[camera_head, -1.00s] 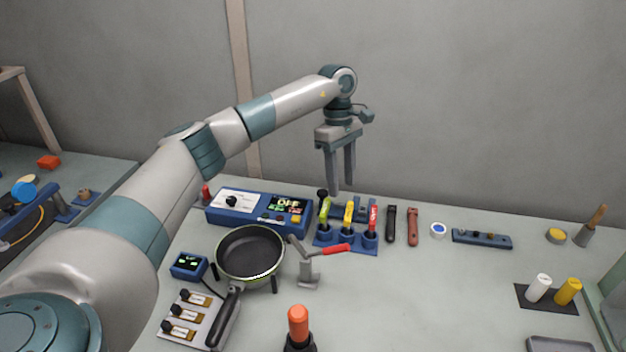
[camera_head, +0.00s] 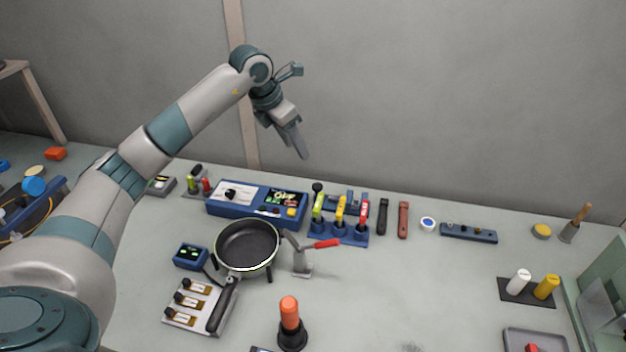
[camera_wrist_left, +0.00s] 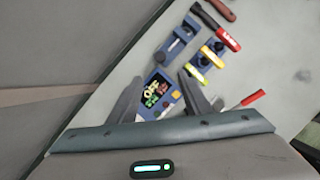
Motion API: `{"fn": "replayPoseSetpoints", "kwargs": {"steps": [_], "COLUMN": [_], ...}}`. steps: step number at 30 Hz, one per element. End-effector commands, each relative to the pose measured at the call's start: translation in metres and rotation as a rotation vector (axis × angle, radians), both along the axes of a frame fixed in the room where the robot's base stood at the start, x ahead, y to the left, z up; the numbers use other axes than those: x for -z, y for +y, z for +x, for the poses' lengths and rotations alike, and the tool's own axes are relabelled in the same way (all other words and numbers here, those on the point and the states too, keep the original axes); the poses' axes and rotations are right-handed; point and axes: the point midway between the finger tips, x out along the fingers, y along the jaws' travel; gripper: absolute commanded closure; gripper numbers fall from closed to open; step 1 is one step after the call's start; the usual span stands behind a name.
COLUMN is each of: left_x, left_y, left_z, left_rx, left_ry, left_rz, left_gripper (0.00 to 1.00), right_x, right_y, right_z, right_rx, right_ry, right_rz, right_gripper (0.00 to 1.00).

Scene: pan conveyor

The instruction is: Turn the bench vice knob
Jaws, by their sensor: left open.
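I cannot clearly make out a bench vice in these views. A black knob (camera_head: 230,194) sits on the white face of a blue box (camera_head: 283,211) with an "OFF" display at the back of the bench. My left gripper (camera_head: 301,152) hangs in the air above and behind the box, tilted, and touches nothing. In the left wrist view its two fingers (camera_wrist_left: 160,78) are apart and empty, with the display (camera_wrist_left: 158,90) between and beyond them. My right gripper is in neither view.
A pan (camera_head: 246,246) stands in front of the box, beside a red-handled clamp (camera_head: 303,258). Colored levers (camera_head: 340,210) stand right of the box. An orange-topped stick (camera_head: 290,315) stands at the front. The bench's right middle (camera_head: 420,290) is mostly clear.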

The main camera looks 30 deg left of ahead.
Motion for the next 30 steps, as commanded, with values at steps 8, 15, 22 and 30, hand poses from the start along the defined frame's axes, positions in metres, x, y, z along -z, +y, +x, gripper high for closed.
{"fn": "replayPoseSetpoints", "kwargs": {"steps": [8, 15, 22, 30], "left_x": [0.001, 0.013, 0.042, 0.087], "left_y": [0.0, -0.003, -0.009, -0.017], "left_z": [0.0, 0.005, 0.016, 0.032], "left_rx": [0.003, 0.004, 0.004, 0.002], "left_ry": [0.002, 0.004, 0.007, 0.006], "left_rz": [0.001, 0.001, -0.001, -0.001], "left_gripper": [0.55, 0.55, 0.55, 0.55], "right_x": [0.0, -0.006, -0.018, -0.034], "right_y": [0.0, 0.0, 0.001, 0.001], "right_z": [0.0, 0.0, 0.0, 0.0], "right_rx": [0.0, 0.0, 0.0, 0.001], "right_ry": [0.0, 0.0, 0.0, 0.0], "right_rz": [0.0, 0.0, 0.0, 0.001], "right_gripper": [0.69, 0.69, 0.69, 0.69]}}
